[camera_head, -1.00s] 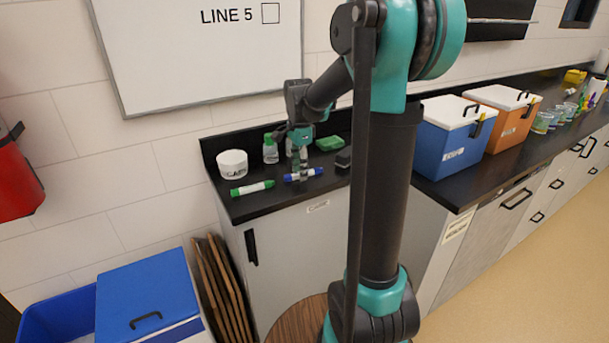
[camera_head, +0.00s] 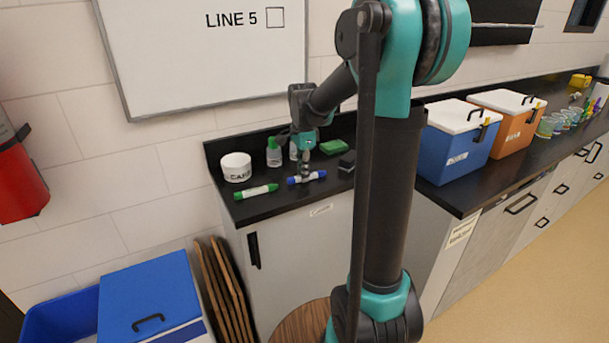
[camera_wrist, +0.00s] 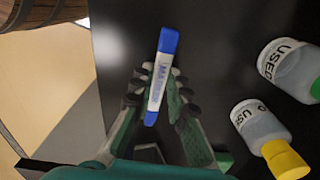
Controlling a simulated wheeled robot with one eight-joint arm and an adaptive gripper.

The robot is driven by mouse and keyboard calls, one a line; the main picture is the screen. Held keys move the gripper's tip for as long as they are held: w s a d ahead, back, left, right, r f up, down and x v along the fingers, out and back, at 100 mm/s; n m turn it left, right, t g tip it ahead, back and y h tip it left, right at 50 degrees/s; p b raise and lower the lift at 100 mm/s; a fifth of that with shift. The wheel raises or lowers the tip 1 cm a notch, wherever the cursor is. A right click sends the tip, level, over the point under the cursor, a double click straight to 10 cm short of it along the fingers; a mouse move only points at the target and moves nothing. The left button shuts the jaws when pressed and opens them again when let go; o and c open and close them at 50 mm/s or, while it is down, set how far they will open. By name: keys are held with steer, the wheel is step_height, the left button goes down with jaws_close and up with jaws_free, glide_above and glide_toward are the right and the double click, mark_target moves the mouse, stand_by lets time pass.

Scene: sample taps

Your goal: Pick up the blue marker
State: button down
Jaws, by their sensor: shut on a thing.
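The blue marker (camera_head: 318,175) has blue ends and a white labelled barrel. It lies on the black counter near its front edge. In the wrist view the blue marker (camera_wrist: 168,42) runs lengthwise between the fingers of my gripper (camera_wrist: 155,92), which touch both sides of its barrel. In the head view my gripper (camera_head: 306,172) points down over the middle of the marker and hides part of it. The gripper is shut on the marker. I cannot see any clear gap between marker and counter.
A green marker (camera_head: 256,191) lies to the left. Behind are a white tub (camera_head: 236,167), a green-capped bottle (camera_head: 274,154), a green sponge (camera_head: 333,147) and a dark block (camera_head: 347,161). A yellow-capped bottle (camera_wrist: 262,125) is beside my gripper.

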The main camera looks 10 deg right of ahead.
step_height(320, 180, up, 20)
steer(key=shift+f, duration=0.15)
stand_by(0.7)
